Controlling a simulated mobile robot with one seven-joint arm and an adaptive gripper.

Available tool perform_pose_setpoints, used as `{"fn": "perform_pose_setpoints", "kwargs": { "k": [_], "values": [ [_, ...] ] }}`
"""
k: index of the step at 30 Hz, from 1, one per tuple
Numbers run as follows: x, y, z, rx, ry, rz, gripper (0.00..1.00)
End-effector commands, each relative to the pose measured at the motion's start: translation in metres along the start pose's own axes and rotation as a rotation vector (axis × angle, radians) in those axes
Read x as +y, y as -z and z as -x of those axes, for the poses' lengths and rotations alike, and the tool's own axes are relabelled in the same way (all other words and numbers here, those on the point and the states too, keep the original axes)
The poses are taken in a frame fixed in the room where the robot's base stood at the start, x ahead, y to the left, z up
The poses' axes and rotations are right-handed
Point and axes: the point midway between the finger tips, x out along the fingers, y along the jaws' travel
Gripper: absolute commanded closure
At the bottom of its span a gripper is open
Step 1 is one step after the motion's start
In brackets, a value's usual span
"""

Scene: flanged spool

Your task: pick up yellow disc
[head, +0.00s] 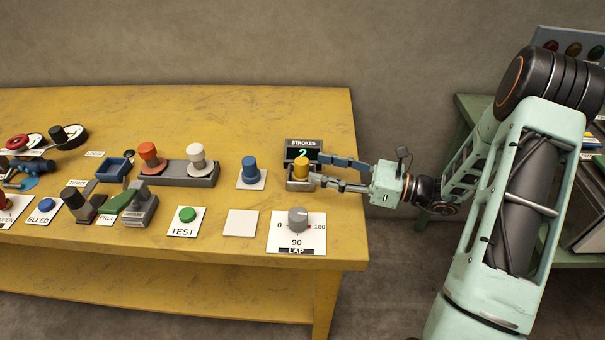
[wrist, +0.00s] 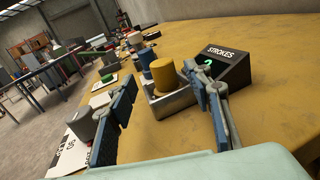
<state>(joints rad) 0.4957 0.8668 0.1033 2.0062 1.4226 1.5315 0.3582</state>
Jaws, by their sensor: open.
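The yellow disc shows as a short yellow cylinder (head: 302,169) with a wider flange low on it. It sits upright in a small grey metal holder (head: 299,185) near the right end of the yellow bench, in front of the STROKES display (head: 303,148). My gripper (head: 317,167) is open and comes in from the right, low over the bench. In the wrist view the yellow cylinder (wrist: 163,74) stands ahead, between the lines of the two spread fingers. The fingertips are close to it; I cannot tell whether either touches. Nothing is held.
A blue spool (head: 250,170) on a white card stands left of the holder. A grey knob (head: 298,220) on a LAP card is in front. Orange (head: 149,155) and white (head: 196,157) spools stand on a grey block further left. The bench's right edge is bare.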

Motion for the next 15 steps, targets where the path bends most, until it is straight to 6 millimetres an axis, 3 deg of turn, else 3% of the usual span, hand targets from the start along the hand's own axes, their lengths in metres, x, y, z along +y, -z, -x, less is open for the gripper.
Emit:
{"fn": "perform_pose_setpoints", "kwargs": {
  "k": [15],
  "values": [
    [-0.003,0.006,-0.057,0.001,-0.001,0.002,0.54]
  ]
}}
